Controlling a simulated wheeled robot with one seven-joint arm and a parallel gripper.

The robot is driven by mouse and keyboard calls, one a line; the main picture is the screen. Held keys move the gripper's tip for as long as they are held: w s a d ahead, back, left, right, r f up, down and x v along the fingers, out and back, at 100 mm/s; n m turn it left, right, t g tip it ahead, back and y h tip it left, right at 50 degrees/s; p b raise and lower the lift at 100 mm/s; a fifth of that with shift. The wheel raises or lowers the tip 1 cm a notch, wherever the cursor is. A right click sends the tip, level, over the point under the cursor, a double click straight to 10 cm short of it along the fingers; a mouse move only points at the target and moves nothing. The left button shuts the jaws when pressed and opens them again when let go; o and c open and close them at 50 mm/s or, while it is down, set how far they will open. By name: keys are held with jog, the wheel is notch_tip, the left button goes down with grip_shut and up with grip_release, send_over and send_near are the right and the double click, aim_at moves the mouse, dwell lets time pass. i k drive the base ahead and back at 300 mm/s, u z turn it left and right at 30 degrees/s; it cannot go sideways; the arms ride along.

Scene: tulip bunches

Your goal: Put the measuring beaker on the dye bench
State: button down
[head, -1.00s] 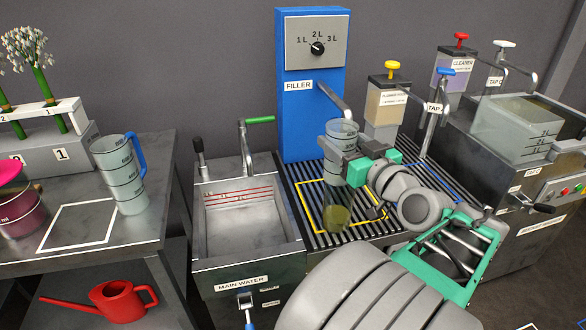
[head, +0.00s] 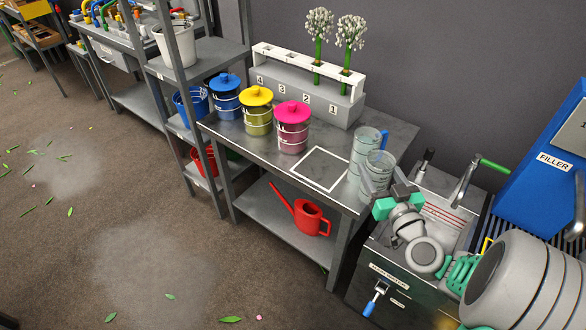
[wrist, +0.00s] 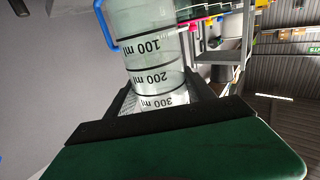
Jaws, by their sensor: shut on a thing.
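My gripper (head: 385,202) is shut on a clear cylindrical measuring beaker (head: 380,163), at the right end of the dye bench (head: 262,155). The fingers and wrist hide much of its lower part. A similar clear beaker with a blue handle (head: 365,148) stands on the bench just behind it; the two overlap in the head view, and I cannot tell whether they touch. In the wrist view, a clear beaker with ml marks (wrist: 150,55) appears upside down between the fingers, with a blue handle at its left.
A bare white outlined square (head: 319,168) lies left of the beakers. Pink (head: 292,128), yellow (head: 257,112) and blue (head: 226,98) lidded pails and a flower rack (head: 308,96) share the bench. A red watering can (head: 308,217) sits below. The sink (head: 437,225) adjoins on the right.

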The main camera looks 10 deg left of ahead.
aim_at(324, 167)
jog(key=u, duration=2.2)
jog(key=i, duration=2.95)
jog(key=z, duration=3.3)
